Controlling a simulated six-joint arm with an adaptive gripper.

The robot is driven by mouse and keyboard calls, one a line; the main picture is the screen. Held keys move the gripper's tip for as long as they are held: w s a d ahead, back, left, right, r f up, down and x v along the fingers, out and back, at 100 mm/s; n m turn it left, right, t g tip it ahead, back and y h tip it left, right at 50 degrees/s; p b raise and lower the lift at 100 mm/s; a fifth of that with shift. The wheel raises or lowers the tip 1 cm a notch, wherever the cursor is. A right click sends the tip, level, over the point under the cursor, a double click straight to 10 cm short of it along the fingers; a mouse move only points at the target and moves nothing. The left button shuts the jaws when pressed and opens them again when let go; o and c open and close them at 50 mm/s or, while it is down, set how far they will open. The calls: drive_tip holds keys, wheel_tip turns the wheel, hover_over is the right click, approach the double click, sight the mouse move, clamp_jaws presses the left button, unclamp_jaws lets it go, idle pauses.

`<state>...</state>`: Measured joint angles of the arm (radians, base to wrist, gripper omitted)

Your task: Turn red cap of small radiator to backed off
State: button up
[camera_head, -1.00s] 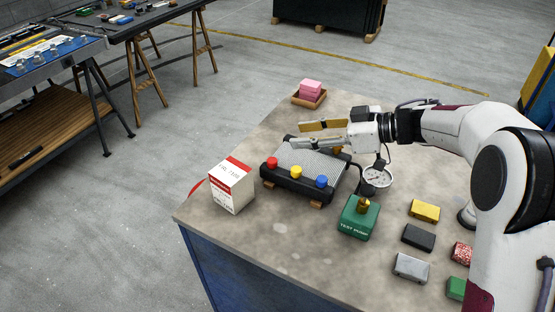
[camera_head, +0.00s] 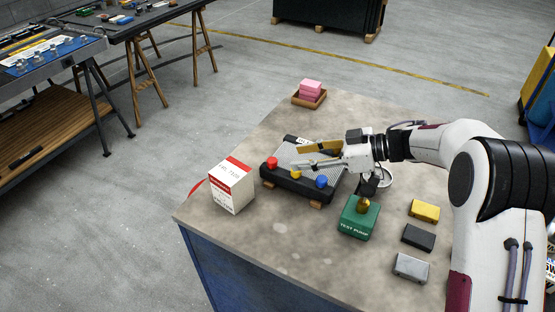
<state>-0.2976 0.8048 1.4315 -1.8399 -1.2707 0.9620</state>
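The small radiator (camera_head: 321,184) lies on wooden blocks on the bench, dark framed with a grey finned core. Along its near edge stand a red cap (camera_head: 272,162) at the left, a yellow cap (camera_head: 295,175) in the middle and a blue cap (camera_head: 321,182) at the right. My gripper (camera_head: 297,156) is above the radiator, fingers pointing left, with a clear gap between them and nothing seen in it. Its fingertips are to the right of the red cap and apart from it. The gripper hides part of the core.
A white and red box (camera_head: 231,188) stands left of the radiator. A green test pump (camera_head: 358,218) with a brass fitting stands to the right, a partly hidden gauge (camera_head: 384,177) behind it. Several blocks, including a yellow one (camera_head: 425,210), lie at right. Pink sponges sit in a tray (camera_head: 309,100) behind.

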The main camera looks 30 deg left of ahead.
sight(275, 160)
drive_tip(key=shift+f, duration=0.1)
idle(0.3)
drive_tip(key=shift+x, duration=3.85)
clamp_jaws()
